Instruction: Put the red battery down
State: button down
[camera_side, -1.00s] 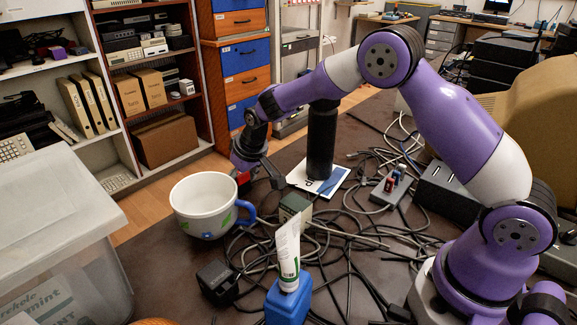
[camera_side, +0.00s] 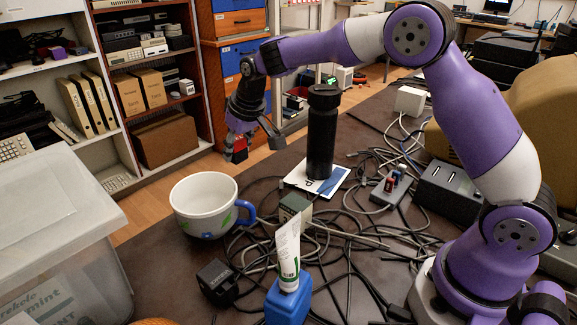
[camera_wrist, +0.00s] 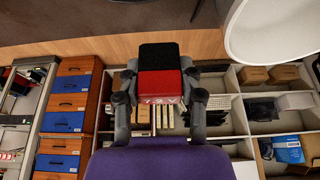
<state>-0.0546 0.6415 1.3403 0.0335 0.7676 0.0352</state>
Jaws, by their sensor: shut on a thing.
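A red battery with a black end (camera_wrist: 160,85) is between the fingers of my gripper (camera_wrist: 160,98) in the wrist view. My gripper (camera_side: 238,144) is shut on it and points down. In the side view, a small red part of the battery (camera_side: 239,148) shows between the dark fingers; the rest is hidden. They are in the air, above and behind the white mug in that picture, touching nothing below.
The white mug (camera_side: 204,206) with a blue handle stands on the dark table (camera_side: 150,250). A tall black cylinder (camera_side: 322,140) stands right of my gripper. Cables, a grey strip with small red and blue items (camera_side: 389,190) and a tube on a blue stand (camera_side: 288,295) crowd the middle.

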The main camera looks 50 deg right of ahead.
jog(key=s+d+r+m+h, duration=0.1)
jog(key=s+d+r+m, duration=0.15)
jog(key=d, duration=0.55)
jog(key=s+d+r+m+g+h, duration=0.1)
jog(key=d+r+m, duration=0.25)
jog(key=d, duration=0.45)
jog(key=s+d+r+m+h, duration=0.1)
jog(key=d+r+m, duration=0.25)
jog(key=d, duration=0.55)
jog(key=m+g+h, duration=0.2)
jog(key=m+g, duration=0.1)
jog(key=m, duration=0.6)
send_over(376, 153)
jog(key=a, duration=0.2)
jog(key=shift+n, duration=0.25)
jog(key=f, duration=1.3)
jog(key=shift+s+d+f, duration=0.1)
jog(key=shift+d+f, duration=0.1)
jog(key=shift+f, duration=2.15)
jog(key=shift+f, duration=0.15)
jog(key=shift+c, duration=2.3)
grip_release()
